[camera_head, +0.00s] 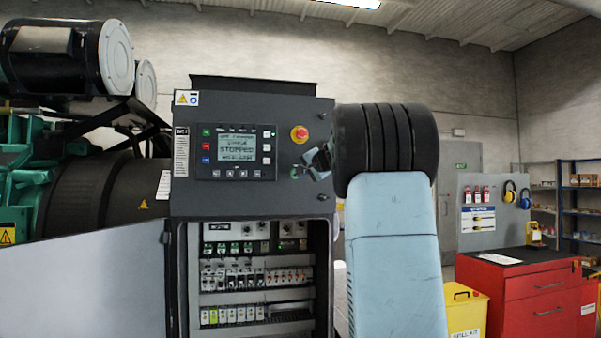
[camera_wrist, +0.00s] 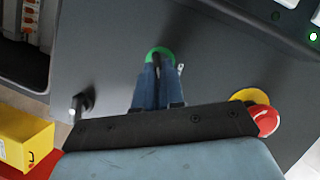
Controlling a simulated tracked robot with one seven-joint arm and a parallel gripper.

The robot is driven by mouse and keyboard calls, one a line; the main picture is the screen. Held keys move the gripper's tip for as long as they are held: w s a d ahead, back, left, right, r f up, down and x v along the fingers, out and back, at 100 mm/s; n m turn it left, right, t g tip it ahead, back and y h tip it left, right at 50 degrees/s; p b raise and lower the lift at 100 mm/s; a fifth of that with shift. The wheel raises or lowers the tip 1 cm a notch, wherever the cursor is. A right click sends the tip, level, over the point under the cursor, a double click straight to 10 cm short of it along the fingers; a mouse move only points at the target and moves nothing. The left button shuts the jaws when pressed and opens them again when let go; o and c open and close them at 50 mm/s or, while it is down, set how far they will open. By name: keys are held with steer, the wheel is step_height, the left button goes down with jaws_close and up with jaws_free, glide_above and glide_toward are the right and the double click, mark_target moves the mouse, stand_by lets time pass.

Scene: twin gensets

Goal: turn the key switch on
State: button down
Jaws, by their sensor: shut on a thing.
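The key switch (camera_wrist: 161,54) is on the dark control panel, with a green ring around it. In the wrist view my gripper (camera_wrist: 155,78) has its two blue fingers close together over the switch, shut on the dark key (camera_wrist: 156,62) in its middle. A small silver piece shows just right of the fingertips. In the head view the switch's green ring (camera_head: 294,172) shows below the red emergency stop, and my gripper (camera_head: 316,165) reaches it from the right. The fingers cover much of the key, so its exact angle is hard to tell. The panel display (camera_head: 238,147) reads STOPPED.
The red emergency stop (camera_wrist: 264,120) on its yellow base sits close beside my gripper. A black latch knob (camera_wrist: 81,104) is on its other side. The lower cabinet door (camera_head: 85,285) stands open, showing breakers. A red tool cabinet (camera_head: 520,300) and yellow bin (camera_head: 462,310) stand right.

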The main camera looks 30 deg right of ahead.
steer(key=shift+d+f, duration=0.1)
steer(key=shift+f, duration=0.05)
stand_by(0.4)
steer(key=c, duration=1.2)
jaws_free()
steer(key=shift+c, duration=0.2)
steer(key=s+r, duration=0.2)
steer(key=s, duration=1.1)
steer(key=shift+s+d+r, duration=0.25)
steer(key=shift+d, duration=0.2)
steer(key=s+a+f+n+g+y, duration=0.1)
steer(key=s+a+f+n+g, duration=0.1)
steer(key=s+a+f, duration=0.4)
steer(key=s+a+f+n+g+y, duration=0.15)
steer(key=a+f, duration=0.25)
steer(key=a, duration=0.4)
steer(key=s+a+f+n+g, duration=0.2)
steer(key=s+a+f, duration=0.3)
steer(key=a, duration=0.2)
steer(key=s+a+f+n+g+h, duration=0.1)
steer(key=s+a+f+n+g, duration=0.1)
steer(key=s+f, duration=0.7)
steer(key=s+a+f+n+g+h, duration=0.2)
steer(key=s+a+f+n, duration=0.2)
steer(key=s+f, duration=0.5)
steer(key=shift+s+a+f+g, duration=0.2)
steer(key=shift+s+g, duration=0.15)
steer(key=shift+s, duration=0.3)
